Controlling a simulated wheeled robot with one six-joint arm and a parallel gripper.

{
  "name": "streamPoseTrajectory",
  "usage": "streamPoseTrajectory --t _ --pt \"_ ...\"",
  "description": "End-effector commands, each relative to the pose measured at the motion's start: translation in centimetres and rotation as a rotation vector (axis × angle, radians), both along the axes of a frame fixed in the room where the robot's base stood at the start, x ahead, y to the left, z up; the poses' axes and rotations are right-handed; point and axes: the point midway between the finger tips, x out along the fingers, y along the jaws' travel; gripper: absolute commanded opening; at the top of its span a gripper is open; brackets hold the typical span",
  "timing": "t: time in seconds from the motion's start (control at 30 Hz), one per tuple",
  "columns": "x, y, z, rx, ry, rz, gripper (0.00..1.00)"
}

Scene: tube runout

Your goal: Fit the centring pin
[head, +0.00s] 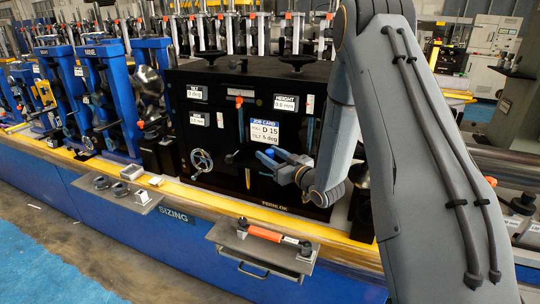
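I cannot clearly pick out the centring pin. My gripper (268,157) reaches left in front of a black machine block (330,75) with gauges and a job card (264,131) reading "D 15" and "5 deg". Its blue fingers are small here, and I cannot tell whether they are open or hold anything. A small orange pointed piece (248,179) shows just below the fingertips, against the block's face. A handwheel (202,160) is left of the gripper. A bar with an orange middle (265,233) lies on the small front tray (227,233).
A yellow rail (215,198) runs along the blue machine bed (120,222). Blue roll stands (105,90) stand at left. The floor in front is clear.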

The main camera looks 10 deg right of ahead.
Motion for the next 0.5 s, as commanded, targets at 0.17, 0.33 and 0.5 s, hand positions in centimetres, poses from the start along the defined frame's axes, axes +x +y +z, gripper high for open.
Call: streamPoseTrajectory --t 0.17,0.33,0.5 --pt "-0.2 0.01 -0.7 0.004 0.016 -0.002 0.51" --pt "-0.22 -0.02 -0.79 0.004 0.018 -0.003 0.52" --pt "-0.25 -0.05 -0.72 0.004 0.019 -0.004 0.52"
